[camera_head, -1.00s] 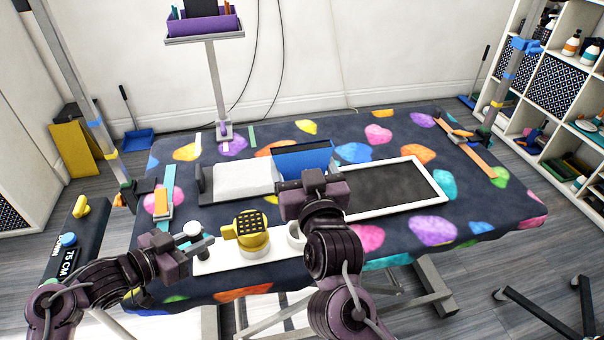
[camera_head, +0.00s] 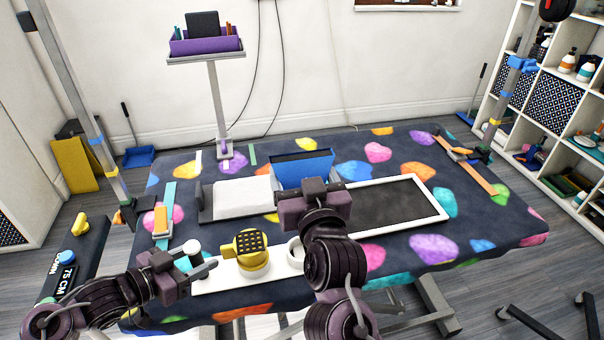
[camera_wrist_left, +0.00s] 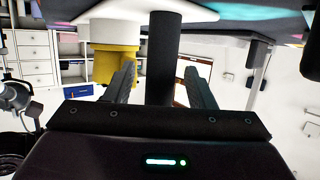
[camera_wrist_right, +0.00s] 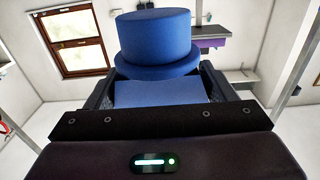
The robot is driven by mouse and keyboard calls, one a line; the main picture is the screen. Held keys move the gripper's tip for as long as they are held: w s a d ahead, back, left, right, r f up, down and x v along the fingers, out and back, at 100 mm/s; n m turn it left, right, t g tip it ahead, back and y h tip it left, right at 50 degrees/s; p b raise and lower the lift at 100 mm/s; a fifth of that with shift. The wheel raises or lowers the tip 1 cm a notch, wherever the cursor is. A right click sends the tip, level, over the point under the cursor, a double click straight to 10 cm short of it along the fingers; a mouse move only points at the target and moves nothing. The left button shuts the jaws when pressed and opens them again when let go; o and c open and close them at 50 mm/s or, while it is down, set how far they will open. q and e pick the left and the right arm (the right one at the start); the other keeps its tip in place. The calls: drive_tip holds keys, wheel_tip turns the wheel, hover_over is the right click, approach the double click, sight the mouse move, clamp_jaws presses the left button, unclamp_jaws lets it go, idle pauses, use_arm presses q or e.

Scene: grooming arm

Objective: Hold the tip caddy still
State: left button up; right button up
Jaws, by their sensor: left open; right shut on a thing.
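A yellow holder with a dark grid of holes on top (camera_head: 250,245), which looks like the tip caddy, stands upright on a white strip (camera_head: 212,281) at the table's near edge. It also shows in the left wrist view (camera_wrist_left: 115,68). My left gripper (camera_head: 203,263) is open, left of and apart from the holder. Its fingers flank a dark post (camera_wrist_left: 161,60); a white knob (camera_head: 192,247) shows there in the head view. My right gripper (camera_wrist_right: 158,90) is shut on a blue thing with a round, stepped end (camera_wrist_right: 155,38). The head view hides that thing behind the gripper.
A white ring (camera_head: 295,252) sits right of the yellow holder. Behind are a blue bin (camera_head: 303,172), a white pad (camera_head: 235,195) and a white-framed dark mat (camera_head: 395,210). A purple tray on a post (camera_head: 206,47) rises behind the table. The table's right end is mostly clear.

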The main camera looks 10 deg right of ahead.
use_arm(q)
drive_tip(key=v, duration=1.2)
use_arm(e)
drive_tip(key=shift+r+p, duration=0.5)
wheel_tip(320, 180, up, 8)
drive_tip(key=p, duration=0.7)
drive_tip(key=shift+f+p, duration=0.15)
drive_tip(key=shift+p, duration=0.2)
use_arm(q)
wheel_tip(320, 180, up, 8)
drive_tip(key=shift+f, duration=0.1)
use_arm(e)
drive_tip(key=shift+f, duration=0.1)
